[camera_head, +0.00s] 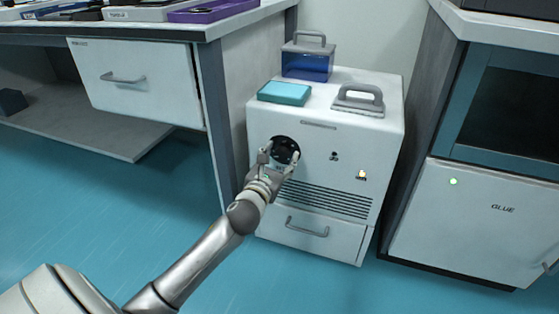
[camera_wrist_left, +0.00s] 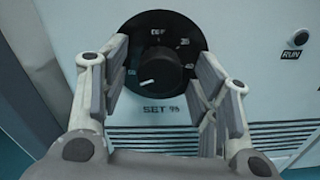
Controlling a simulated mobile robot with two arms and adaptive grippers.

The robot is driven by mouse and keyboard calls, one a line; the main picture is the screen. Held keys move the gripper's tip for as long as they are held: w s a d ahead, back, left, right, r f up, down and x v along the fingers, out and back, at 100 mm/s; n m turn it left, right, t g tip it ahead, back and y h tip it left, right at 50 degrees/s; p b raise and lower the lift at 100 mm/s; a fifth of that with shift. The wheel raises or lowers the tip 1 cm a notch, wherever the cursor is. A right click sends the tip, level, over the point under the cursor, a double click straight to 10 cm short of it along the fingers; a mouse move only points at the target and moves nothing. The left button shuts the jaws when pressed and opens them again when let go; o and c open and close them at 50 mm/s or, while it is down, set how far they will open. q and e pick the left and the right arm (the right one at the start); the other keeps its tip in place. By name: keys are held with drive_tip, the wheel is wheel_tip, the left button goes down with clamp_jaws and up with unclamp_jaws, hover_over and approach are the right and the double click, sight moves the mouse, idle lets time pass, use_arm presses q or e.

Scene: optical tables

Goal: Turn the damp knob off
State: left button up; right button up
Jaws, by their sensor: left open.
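The damp knob is a black round dial (camera_wrist_left: 160,70) on the front of a white cabinet (camera_head: 310,100). It has numbers around it, OFF at the top and SET % below. Its white pointer mark sits at the lower left, away from OFF. In the head view the dial (camera_head: 287,146) is partly hidden by my left gripper (camera_head: 280,158). In the left wrist view the open fingers (camera_wrist_left: 162,85) stand on either side of the knob. I cannot tell whether they touch it. My right gripper is not in view.
A RUN button (camera_wrist_left: 301,37) is right of the dial. A desk (camera_head: 215,28) is left and a GLUE cabinet (camera_head: 480,220) right.

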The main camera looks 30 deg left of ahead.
use_arm(q)
drive_tip(key=shift+w, duration=0.1)
drive_tip(key=c, duration=1)
drive_tip(key=shift+r, duration=0.1)
